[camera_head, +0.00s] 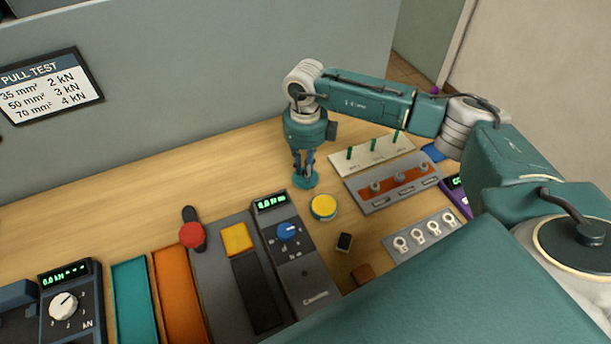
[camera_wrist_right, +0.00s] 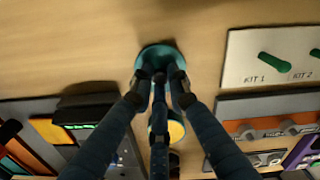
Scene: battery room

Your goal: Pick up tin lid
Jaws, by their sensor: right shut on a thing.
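The tin lid is a teal disc (camera_head: 306,181) under my right gripper (camera_head: 304,172), which points down from above at the back middle of the table. In the right wrist view the lid (camera_wrist_right: 154,53) shows just beyond the fingertips (camera_wrist_right: 160,78). The fingers are closed together on it. I cannot tell whether the lid touches the table or is just above it. A round tin with a yellow top (camera_head: 324,207) stands in front of the lid, slightly right, apart from it. My left gripper is not in view.
A board with green pegs (camera_head: 372,158) and a grey and orange tray (camera_head: 393,188) lie to the right. A meter with a blue knob (camera_head: 288,233), a red button (camera_head: 192,235) and coloured strips (camera_head: 178,290) stand front left. The wooden table (camera_head: 130,200) is clear at back left.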

